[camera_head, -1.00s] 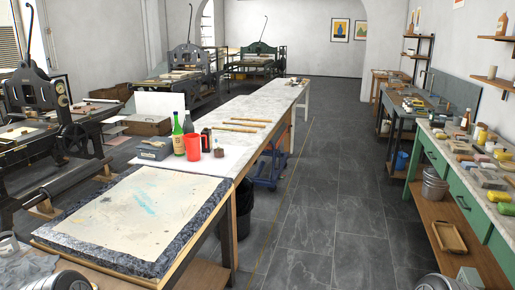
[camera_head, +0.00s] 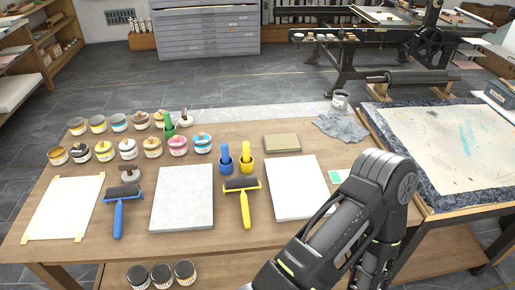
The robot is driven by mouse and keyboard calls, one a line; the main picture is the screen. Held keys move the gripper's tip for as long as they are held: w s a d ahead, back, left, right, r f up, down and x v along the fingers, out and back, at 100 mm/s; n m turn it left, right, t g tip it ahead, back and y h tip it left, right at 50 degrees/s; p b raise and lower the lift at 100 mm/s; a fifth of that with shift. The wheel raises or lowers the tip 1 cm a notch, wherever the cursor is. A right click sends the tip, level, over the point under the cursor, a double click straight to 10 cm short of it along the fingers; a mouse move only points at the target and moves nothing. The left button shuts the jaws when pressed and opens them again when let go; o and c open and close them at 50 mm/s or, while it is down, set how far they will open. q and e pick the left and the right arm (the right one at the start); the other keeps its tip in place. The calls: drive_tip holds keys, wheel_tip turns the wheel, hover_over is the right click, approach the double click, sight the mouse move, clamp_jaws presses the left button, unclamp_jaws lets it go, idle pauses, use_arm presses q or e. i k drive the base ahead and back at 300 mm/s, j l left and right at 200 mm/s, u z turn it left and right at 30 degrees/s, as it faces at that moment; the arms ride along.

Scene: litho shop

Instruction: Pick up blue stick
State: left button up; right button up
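A blue stick-like piece (camera_head: 226,156) stands upright in a small blue cup on the wooden table, near the middle of the view. A similar yellow piece (camera_head: 246,151) stands in a yellow cup right beside it. A roller with a blue handle (camera_head: 119,213) lies further left on the table. An arm of mine (camera_head: 340,220) rises from the bottom right and bends over the table's right end. Neither gripper shows in the view.
The wooden table (camera_head: 270,239) holds several paint jars (camera_head: 152,147) at the back left, a grey slab (camera_head: 182,198), a white slab (camera_head: 297,187), a yellow-handled roller (camera_head: 245,205) and a crumpled grey cloth (camera_head: 341,126).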

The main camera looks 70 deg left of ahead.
sight(224, 146)
drive_tip(key=u, duration=2.55)
